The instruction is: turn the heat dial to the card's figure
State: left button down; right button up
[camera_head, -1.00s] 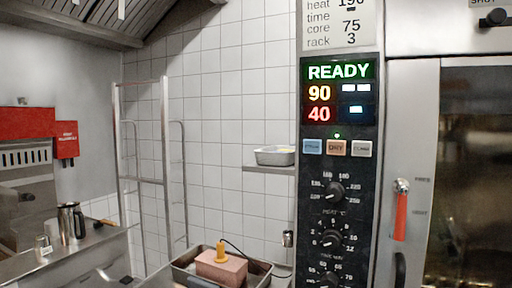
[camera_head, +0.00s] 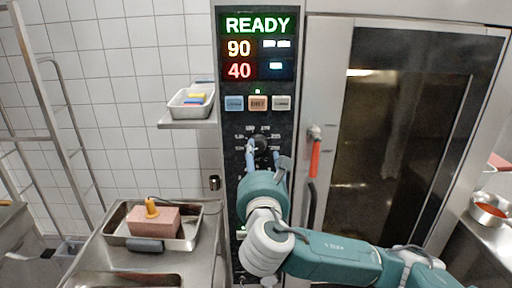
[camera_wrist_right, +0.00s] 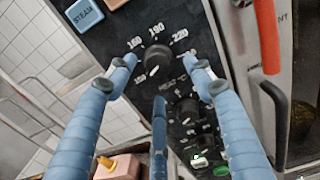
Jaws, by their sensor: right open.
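The black heat dial (camera_head: 261,143) is the top dial on the oven's dark control panel. In the right wrist view the heat dial (camera_wrist_right: 157,59) shows between my fingertips, with figures such as 160, 190 and 220 around it. The card is out of view now. My left gripper is not in view.
The display (camera_head: 256,48) reads READY, 90 and 40. Buttons (camera_head: 258,103) sit above the dial. A red door handle (camera_head: 315,155) stands close on the right. More dials (camera_wrist_right: 187,106) lie below. A tray with a pink block (camera_head: 153,220) stands lower left.

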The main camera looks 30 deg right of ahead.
aim_at(258, 148)
jog(key=x, duration=0.3)
jog(key=shift+w+d+p, duration=0.1)
jog(key=shift+w+p, duration=0.3)
jog(key=shift+w, duration=0.05)
jog(key=shift+w+d, duration=0.25)
jog(key=shift+w, duration=0.05)
jog(key=shift+c, duration=0.3)
jog(key=shift+a, duration=0.1)
jog(key=c, duration=1.1)
